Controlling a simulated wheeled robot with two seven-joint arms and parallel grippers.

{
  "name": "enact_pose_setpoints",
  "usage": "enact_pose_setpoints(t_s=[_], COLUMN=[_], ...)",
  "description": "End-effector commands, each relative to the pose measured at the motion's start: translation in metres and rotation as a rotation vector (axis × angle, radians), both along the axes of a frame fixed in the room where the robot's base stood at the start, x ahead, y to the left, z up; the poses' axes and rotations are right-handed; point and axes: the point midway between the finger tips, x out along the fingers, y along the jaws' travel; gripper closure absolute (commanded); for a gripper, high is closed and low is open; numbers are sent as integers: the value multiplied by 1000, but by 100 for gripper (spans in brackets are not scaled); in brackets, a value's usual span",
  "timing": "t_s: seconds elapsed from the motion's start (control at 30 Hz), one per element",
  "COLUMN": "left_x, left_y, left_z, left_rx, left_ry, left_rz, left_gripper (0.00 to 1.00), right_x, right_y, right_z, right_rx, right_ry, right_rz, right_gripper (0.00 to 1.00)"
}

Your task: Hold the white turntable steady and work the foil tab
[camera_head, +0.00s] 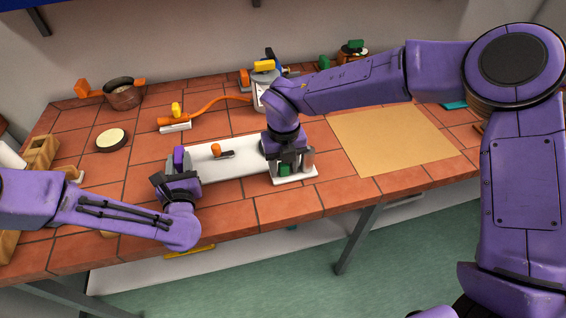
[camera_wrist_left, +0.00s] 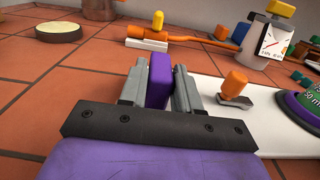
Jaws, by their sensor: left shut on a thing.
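My left gripper (camera_head: 177,170) is shut on an upright purple block (camera_wrist_left: 159,80) at the left end of a long white board (camera_head: 240,158). A small lever with an orange knob (camera_wrist_left: 234,84) sits on the board, right of the gripper. My right gripper (camera_head: 290,165) is over a white plate (camera_head: 305,177) at the board's right end. A green part (camera_head: 284,170) shows between or behind its fingers; I cannot tell whether it is gripped. A green round thing with lettering (camera_wrist_left: 304,107) lies at the right edge of the left wrist view. I cannot make out a turntable or foil tab.
A pot (camera_head: 123,95), a pale-topped disc (camera_head: 110,138) and an orange hose (camera_head: 215,106) on a white block lie behind. A white dial device (camera_wrist_left: 268,36) stands at the back. A tan mat (camera_head: 393,137) lies clear at right. The bench's front edge is close to both grippers.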

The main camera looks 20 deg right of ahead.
Motion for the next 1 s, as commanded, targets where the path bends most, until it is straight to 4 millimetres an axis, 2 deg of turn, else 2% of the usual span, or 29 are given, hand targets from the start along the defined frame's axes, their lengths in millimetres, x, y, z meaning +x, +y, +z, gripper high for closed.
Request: enact_pose_setpoints(t_s=[0.03,0.1,0.13,0.33,0.77,0.8,0.87,0.9,1.0], left_x=[0,0,0,0,0,0,0,0,0], left_y=[0,0,0,0,0,0,0,0,0], left_z=[0,0,0,0,0,1,0,0,0], left_rx=[0,0,0,0,0,0,0,0,0], left_ry=[-1,-1,-1,-1,-1,-1,-1,-1,-1], left_rz=[0,0,0,0,0,0,0,0,0], left_gripper=[100,100,100,100,100,100,100,100,100], right_x=[0,0,0,3,25,25,25,25,25], right_y=[0,0,0,0,1,1,0,0,0], right_z=[0,0,0,0,0,1,1,1,1], right_rx=[0,0,0,0,0,0,0,0,0], right_ry=[0,0,0,1,0,0,0,0,0], right_rz=[0,0,0,-1,-1,-1,0,0,0], right_gripper=[73,96,100,100,100,62,43,39,39])
